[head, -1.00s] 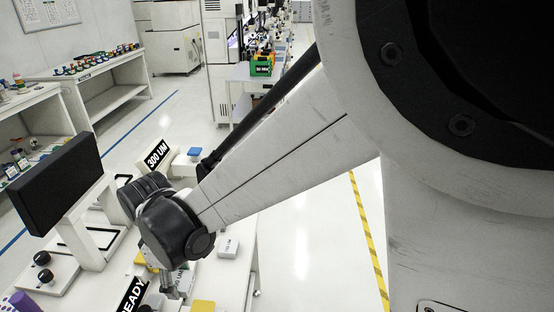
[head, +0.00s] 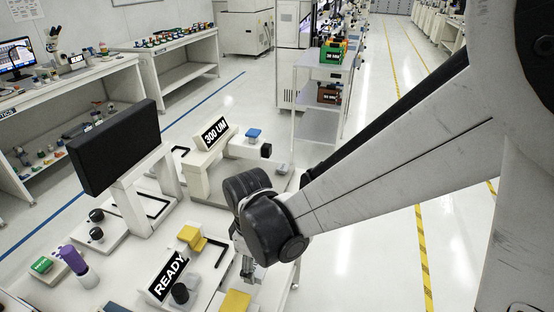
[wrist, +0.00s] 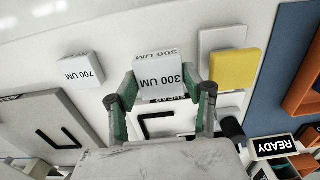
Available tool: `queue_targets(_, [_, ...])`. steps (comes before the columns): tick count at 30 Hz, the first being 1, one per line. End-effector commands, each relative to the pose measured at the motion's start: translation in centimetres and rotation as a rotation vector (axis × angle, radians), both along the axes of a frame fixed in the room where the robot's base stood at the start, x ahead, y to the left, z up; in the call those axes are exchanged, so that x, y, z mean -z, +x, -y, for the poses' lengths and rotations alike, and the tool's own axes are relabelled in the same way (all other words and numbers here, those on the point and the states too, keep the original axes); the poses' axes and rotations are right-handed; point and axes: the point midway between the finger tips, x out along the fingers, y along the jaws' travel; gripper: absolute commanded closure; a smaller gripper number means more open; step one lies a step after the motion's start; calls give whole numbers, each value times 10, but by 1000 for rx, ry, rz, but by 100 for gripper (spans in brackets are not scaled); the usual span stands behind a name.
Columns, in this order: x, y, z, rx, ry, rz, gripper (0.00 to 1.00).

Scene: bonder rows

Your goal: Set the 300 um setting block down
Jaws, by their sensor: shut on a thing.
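The 300 um setting block (wrist: 158,84) is a small white block with "300 UM" printed on its faces. In the wrist view it sits between the fingers of my gripper (wrist: 158,76), which is shut on it. In the head view my gripper (head: 246,272) points down at the right side of the white bench, just above a yellow-topped block (head: 233,302) in the picture. The held block cannot be made out there. I cannot tell whether its underside touches the surface below.
A white 700 um block (wrist: 81,70) lies left of the held one, and a yellow block (wrist: 234,70) lies close on its right. A READY sign (head: 168,277), a 300 UM sign (head: 211,133) and a dark monitor (head: 115,147) stand on the bench.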

Motion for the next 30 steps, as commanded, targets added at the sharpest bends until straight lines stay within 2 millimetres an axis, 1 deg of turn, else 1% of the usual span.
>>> queue_targets(5, [8, 2, 0, -2, 0, 0, 93])
queue_targets(13, [43, 1, -3, -7, 0, 0, 93])
queue_targets(21, [42, 1, -3, -8, 0, 0, 93])
queue_targets(26, [47, 1, -3, -8, 0, 0, 93])
queue_targets(27, [46, 1, -3, -8, 0, 0, 53])
queue_targets(30, [46, 1, -3, -8, 0, 0, 40])
